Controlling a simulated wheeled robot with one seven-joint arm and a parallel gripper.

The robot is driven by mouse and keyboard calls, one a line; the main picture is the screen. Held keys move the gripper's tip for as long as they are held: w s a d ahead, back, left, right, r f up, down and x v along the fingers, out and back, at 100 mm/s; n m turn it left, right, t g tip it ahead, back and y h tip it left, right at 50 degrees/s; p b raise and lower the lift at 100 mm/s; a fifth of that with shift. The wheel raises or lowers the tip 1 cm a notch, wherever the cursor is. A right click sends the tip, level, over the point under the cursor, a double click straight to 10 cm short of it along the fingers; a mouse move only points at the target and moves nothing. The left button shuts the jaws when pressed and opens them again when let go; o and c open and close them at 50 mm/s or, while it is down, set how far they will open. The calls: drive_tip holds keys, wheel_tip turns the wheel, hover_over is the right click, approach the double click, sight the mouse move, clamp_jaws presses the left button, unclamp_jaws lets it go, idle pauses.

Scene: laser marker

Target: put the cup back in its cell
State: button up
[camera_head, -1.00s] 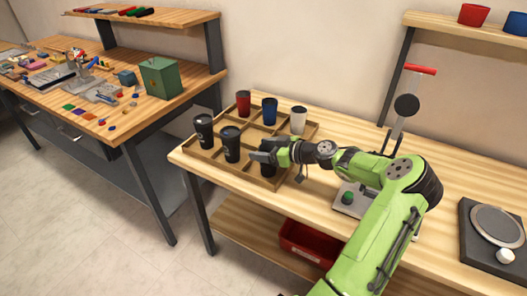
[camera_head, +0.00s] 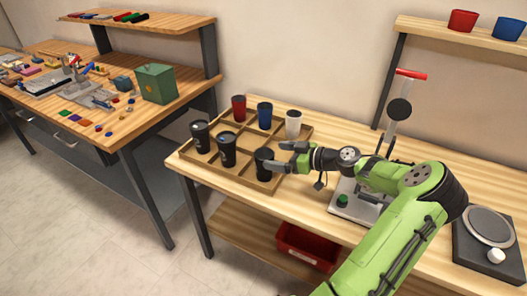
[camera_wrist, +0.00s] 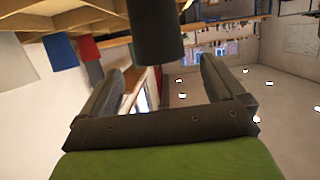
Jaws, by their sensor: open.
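A black cup (camera_head: 264,166) stands upright in the front right cell of the wooden compartment tray (camera_head: 217,172). My gripper (camera_head: 280,157) is open just to the right of this cup, with its fingers pointing at it. In the wrist view the dark cup (camera_wrist: 155,32) shows at the top, beyond and between the spread fingers of my gripper (camera_wrist: 160,68), with a gap between. Nothing is held.
Two more black cups (camera_head: 227,150) (camera_head: 200,138) fill the front row. A red cup (camera_head: 239,108), a blue cup (camera_head: 265,116) and a white cup (camera_head: 293,124) stand behind. A lever press (camera_head: 399,110) stands right of the tray. A red bin (camera_head: 305,246) is below.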

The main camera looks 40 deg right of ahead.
drive_tip(key=v, duration=0.4)
drive_tip(key=shift+s+d+r+p, duration=0.1)
drive_tip(key=shift+s+r+p, duration=0.05)
drive_tip(key=shift+s+p, duration=0.15)
